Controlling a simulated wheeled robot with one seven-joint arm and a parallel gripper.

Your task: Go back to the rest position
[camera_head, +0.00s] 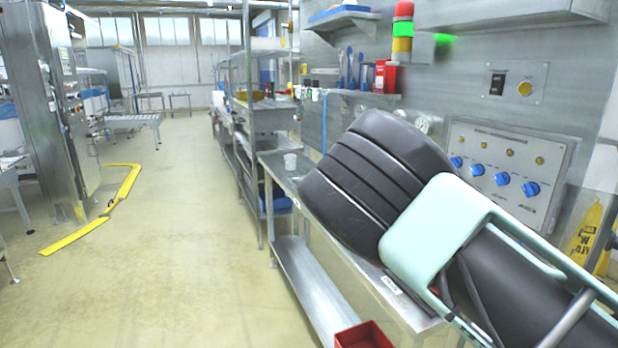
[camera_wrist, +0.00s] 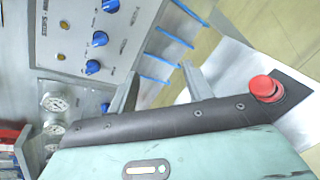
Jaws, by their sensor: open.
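My gripper (camera_wrist: 160,88) shows in the wrist view as two grey fingers standing apart, with nothing visible held between them. A mint-green body with a dark edge fills the bottom of that view. In the head view my black and mint arm reaches across the right side, in front of the steel bench (camera_head: 318,290) and the wall control panel (camera_head: 512,150). My fingers cannot be made out in the head view. The panel with blue knobs also shows at the upper left of the wrist view (camera_wrist: 75,40).
A red bin (camera_head: 364,336) is at the bottom. A signal tower (camera_head: 402,28) shows green. Wheeled racks and shelves line the bench side. The floor (camera_head: 180,230) at left is open, with yellow strips (camera_head: 85,236).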

